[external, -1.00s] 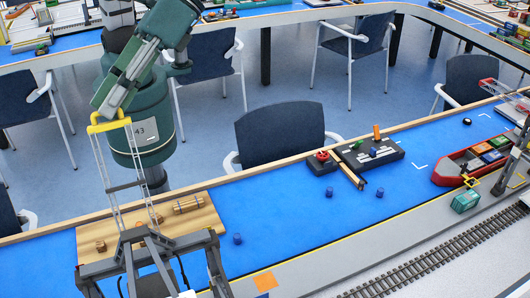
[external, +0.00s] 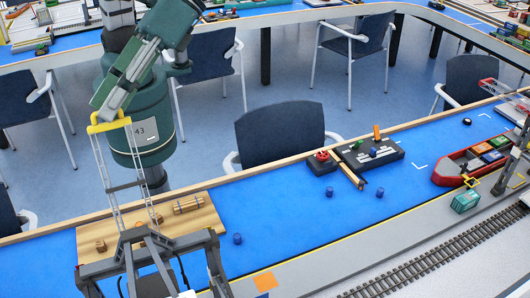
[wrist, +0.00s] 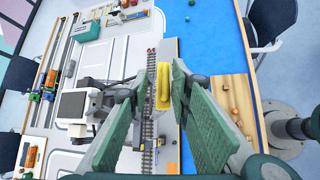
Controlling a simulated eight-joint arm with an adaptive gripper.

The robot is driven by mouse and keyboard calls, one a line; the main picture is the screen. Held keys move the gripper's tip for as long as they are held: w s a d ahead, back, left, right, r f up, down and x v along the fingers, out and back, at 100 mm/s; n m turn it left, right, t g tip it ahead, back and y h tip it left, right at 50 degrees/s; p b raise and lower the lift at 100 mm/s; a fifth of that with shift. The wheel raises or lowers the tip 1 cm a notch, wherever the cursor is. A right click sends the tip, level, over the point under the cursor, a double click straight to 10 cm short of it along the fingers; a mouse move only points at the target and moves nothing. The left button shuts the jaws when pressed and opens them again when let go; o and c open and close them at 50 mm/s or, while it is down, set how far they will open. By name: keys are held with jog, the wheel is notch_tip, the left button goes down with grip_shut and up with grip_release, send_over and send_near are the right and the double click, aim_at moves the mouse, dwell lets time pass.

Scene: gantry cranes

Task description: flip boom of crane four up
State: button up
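A dark grey gantry crane stands at the lower left of the external view. Its pale lattice boom (external: 109,171) stands nearly upright, topped by a yellow end piece (external: 108,125). My gripper (external: 106,112) is at that yellow end, pointing down. In the wrist view, the yellow end piece (wrist: 163,87) lies between the two green fingers of my gripper (wrist: 160,78). The fingers are apart, with a visible gap beside the yellow piece on the left. Contact on the right side is hard to judge. No number four is readable on the crane.
A wooden board (external: 203,215) with small blocks lies behind the crane on the blue table strip. A black ship (external: 375,158), a red ship (external: 452,172) and railway track (external: 435,268) lie to the right. Blue floor and chairs (external: 280,137) are behind.

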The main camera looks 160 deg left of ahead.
jog(key=shift+a, duration=0.1)
jog(key=v, duration=1.2)
jog(key=shift+f, duration=0.1)
jog(key=s+d+f+m+t+y+b, duration=0.1)
jog(key=s+f+m+y+b, duration=0.3)
jog(key=s+f+m, duration=0.4)
jog(key=s+d+f+m+t+y+b, duration=0.2)
jog(key=s+f+m+y+b, duration=0.3)
jog(key=s+f, duration=1.4)
jog(key=shift+s+f+m+t+b, duration=0.3)
jog(key=shift+s+m+t+b, duration=0.6)
jog(key=shift+s+m, duration=0.8)
jog(key=shift+w+d, duration=0.1)
jog(key=shift+w, duration=0.05)
jog(key=shift+c, duration=0.6)
